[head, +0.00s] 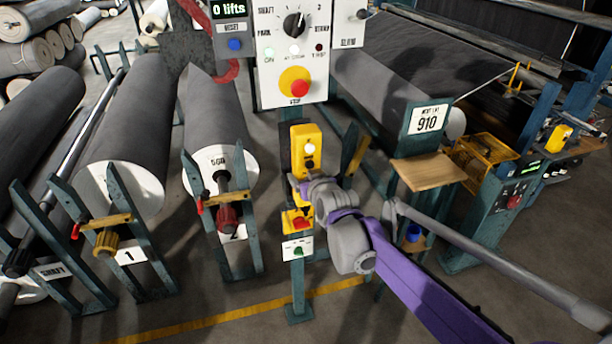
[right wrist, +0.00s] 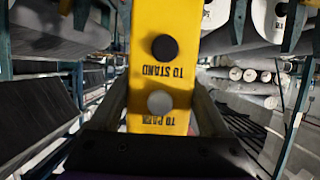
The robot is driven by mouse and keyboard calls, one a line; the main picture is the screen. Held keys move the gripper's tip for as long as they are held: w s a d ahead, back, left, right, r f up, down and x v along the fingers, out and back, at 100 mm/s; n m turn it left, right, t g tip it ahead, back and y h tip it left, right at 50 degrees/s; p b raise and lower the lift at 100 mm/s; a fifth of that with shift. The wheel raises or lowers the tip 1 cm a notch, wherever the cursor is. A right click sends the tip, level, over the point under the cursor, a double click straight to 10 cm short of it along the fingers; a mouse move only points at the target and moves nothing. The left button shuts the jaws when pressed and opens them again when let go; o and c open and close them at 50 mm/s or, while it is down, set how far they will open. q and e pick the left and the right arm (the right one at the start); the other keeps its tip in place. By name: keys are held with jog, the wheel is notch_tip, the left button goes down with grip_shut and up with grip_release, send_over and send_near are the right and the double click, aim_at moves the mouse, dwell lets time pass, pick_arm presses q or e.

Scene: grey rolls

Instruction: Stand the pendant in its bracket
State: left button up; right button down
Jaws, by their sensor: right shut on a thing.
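The pendant (head: 305,140) is a yellow control box with a white and a black button, upright in front of a teal post in the head view. My right gripper (head: 303,188) is shut on it. In the right wrist view the pendant (right wrist: 161,80) stands between the two fingers, its labels "TO STAND" and "TO PARK" upside down. Below the gripper is a yellow part with a red button (head: 298,221); I cannot tell whether it belongs to the pendant or the post. I cannot make out the bracket for certain. My left gripper is not in view.
A white control panel (head: 275,70) with a dial and red stop button stands above the pendant. Grey rolls (head: 130,130) in teal stands are at left. A wooden shelf (head: 428,172) and a grey bar (head: 500,258) are at right. A yellow floor line (head: 220,320) crosses the front.

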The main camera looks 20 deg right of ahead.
jog(key=shift+w, duration=0.1)
jog(key=shift+w+a, duration=0.1)
jog(key=shift+w, duration=2.05)
jog(key=shift+w, duration=0.1)
jog(key=shift+w+r+p, duration=0.15)
jog(key=shift+w+p, duration=0.15)
jog(key=shift+w, duration=0.95)
jog(key=shift+w+r, duration=0.2)
jog(key=shift+r, duration=0.1)
jog(key=shift+f, duration=0.2)
